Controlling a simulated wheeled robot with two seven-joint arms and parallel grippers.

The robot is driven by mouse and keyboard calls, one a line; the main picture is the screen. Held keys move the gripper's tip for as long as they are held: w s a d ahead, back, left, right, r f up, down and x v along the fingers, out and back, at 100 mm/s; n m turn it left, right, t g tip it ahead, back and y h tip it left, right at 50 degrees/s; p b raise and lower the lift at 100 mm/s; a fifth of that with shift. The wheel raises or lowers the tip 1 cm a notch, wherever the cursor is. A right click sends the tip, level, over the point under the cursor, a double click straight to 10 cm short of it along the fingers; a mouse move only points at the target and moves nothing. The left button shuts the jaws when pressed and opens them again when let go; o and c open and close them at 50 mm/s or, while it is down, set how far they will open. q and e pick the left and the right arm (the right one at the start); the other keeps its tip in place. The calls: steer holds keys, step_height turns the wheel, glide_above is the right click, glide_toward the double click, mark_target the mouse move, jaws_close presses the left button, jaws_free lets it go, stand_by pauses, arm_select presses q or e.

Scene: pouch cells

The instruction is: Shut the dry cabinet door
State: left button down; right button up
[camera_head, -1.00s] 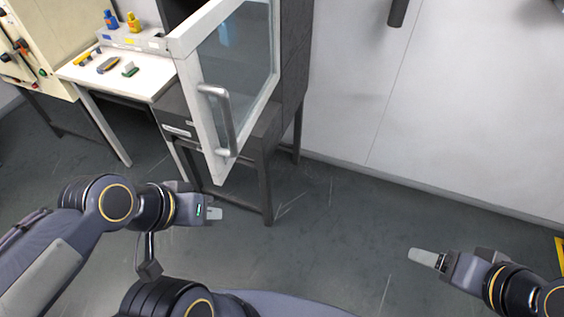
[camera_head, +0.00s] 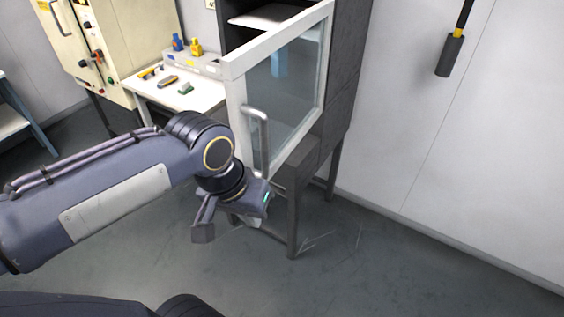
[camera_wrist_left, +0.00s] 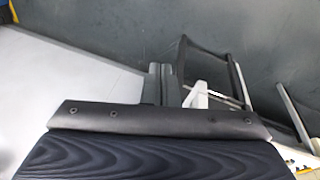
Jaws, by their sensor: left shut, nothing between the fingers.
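The dry cabinet (camera_head: 347,85) is a dark grey case on legs. Its white-framed glass door (camera_head: 232,100) stands open, swung out towards me, and shows part of a shelf inside. A grey bar handle (camera_head: 264,145) is on the door's outer face, near its free edge. My left gripper (camera_head: 257,222) is shut and empty, low beside the door's bottom corner and below the handle. Whether it touches the door cannot be told. In the left wrist view its fingers (camera_wrist_left: 166,84) show against the dark floor. My right gripper is out of view.
A white bench (camera_head: 205,98) with small tools and bottles stands left of the cabinet. A cream machine (camera_head: 110,50) is further left. A dark hanging tool (camera_head: 450,55) is on the right wall. The floor (camera_head: 400,265) at right is clear.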

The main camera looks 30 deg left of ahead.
arm_select(q)
steer(key=w+d+r+n+g+y+b, duration=0.1)
steer(key=w+d+r+n+y, duration=0.3)
steer(key=w, duration=0.4)
steer(key=w+d+r+n+g+y+b, duration=0.1)
steer(key=w+d+r+n+y, duration=0.1)
steer(key=w+d+r+y, duration=0.4)
steer(key=a+f+h, duration=0.1)
steer(key=a+f, duration=0.8)
steer(key=a, duration=0.2)
steer(key=shift+s, duration=0.1)
